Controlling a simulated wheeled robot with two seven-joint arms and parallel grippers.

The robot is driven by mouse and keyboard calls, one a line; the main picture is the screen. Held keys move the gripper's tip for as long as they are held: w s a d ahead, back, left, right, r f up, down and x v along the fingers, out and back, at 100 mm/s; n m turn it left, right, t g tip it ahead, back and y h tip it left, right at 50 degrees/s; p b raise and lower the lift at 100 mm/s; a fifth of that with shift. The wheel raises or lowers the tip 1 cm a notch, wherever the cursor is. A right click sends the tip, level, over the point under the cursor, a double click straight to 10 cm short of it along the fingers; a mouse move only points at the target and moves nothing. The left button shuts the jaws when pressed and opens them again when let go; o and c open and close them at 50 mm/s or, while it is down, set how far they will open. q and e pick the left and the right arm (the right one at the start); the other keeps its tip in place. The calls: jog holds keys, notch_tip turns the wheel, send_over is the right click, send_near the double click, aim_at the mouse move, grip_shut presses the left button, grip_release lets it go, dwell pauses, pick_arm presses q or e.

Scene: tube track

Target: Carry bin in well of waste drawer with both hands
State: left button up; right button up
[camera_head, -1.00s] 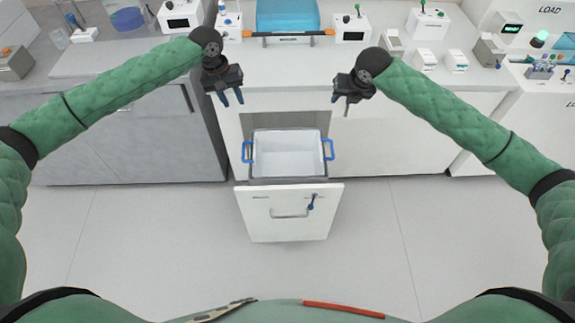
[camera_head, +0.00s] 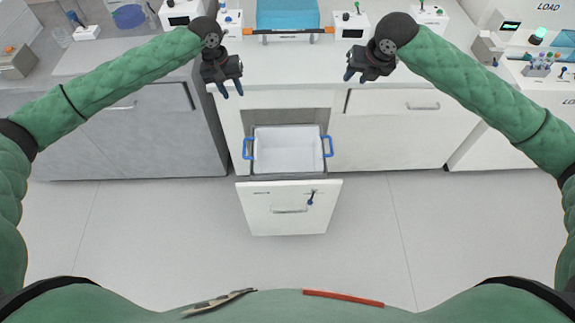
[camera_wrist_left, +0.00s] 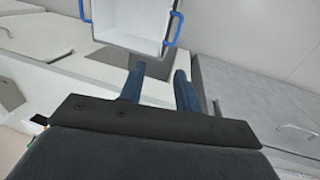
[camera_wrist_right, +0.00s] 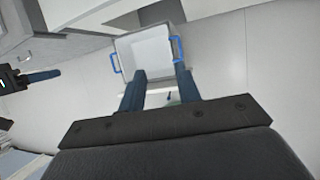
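The white bin (camera_head: 287,152) with a blue handle on each side sits in the well of the pulled-out waste drawer (camera_head: 289,209). It also shows at the top of the left wrist view (camera_wrist_left: 128,22) and in the right wrist view (camera_wrist_right: 146,52). My left gripper (camera_head: 231,91) is open and empty, above and to the left of the bin. My right gripper (camera_head: 357,75) is above and to the right of the bin. Its fingers (camera_wrist_right: 160,90) stand apart in the right wrist view with nothing between them. Neither gripper touches the bin or its handles.
The white counter (camera_head: 290,72) behind the drawer carries a blue tray (camera_head: 287,15) with an orange-ended bar and small devices. Grey cabinets (camera_head: 135,135) stand at left. The drawer front has a handle and a small blue-black lever (camera_head: 311,198). The floor around the drawer is clear.

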jog(key=shift+v, duration=1)
